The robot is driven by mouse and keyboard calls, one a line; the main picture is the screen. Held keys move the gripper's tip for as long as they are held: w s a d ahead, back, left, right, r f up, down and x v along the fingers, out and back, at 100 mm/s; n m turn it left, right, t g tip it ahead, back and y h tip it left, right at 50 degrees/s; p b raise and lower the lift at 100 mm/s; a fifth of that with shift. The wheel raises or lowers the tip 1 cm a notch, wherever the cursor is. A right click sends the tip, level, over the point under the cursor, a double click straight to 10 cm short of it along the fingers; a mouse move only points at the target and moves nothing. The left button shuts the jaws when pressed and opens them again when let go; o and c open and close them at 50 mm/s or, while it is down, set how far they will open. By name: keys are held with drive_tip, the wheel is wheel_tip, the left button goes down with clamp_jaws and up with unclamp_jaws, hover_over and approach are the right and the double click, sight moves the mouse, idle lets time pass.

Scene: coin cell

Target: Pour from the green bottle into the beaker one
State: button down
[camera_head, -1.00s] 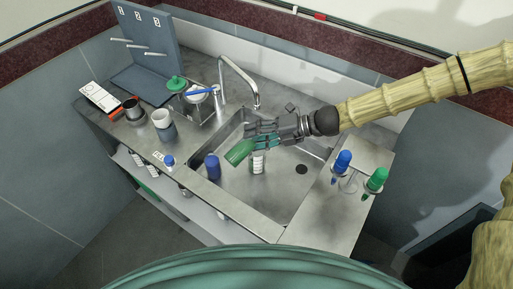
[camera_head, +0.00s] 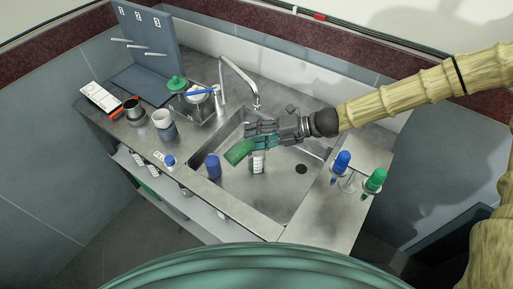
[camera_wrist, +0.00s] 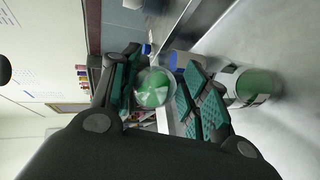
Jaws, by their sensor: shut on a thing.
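My gripper (camera_head: 262,137) is above the sink and shut on a green bottle (camera_head: 239,152). The bottle is tilted, its visible green end pointing down and left. In the wrist view the bottle (camera_wrist: 153,90) sits between the two fingers (camera_wrist: 158,92), seen end-on. A grey cylindrical vessel (camera_head: 163,122) stands upright on the left counter, well left of the bottle. It may be beaker one, but no readable mark shows. I cannot see any liquid leaving the bottle.
In the sink (camera_head: 280,195) stand a blue bottle (camera_head: 213,168) and a labelled bottle (camera_head: 258,162), just below my gripper. The tap (camera_head: 240,78) arches behind. A dark cup (camera_head: 133,110) is far left.

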idle(0.9)
drive_tip(key=b, duration=0.1)
drive_tip(key=n+t+h+b, duration=0.1)
drive_tip(key=b, duration=0.1)
drive_tip(key=shift+f+h, duration=0.3)
drive_tip(key=shift+r, duration=0.2)
drive_tip(key=shift+f+b, duration=0.15)
drive_tip(key=shift+b, duration=0.3)
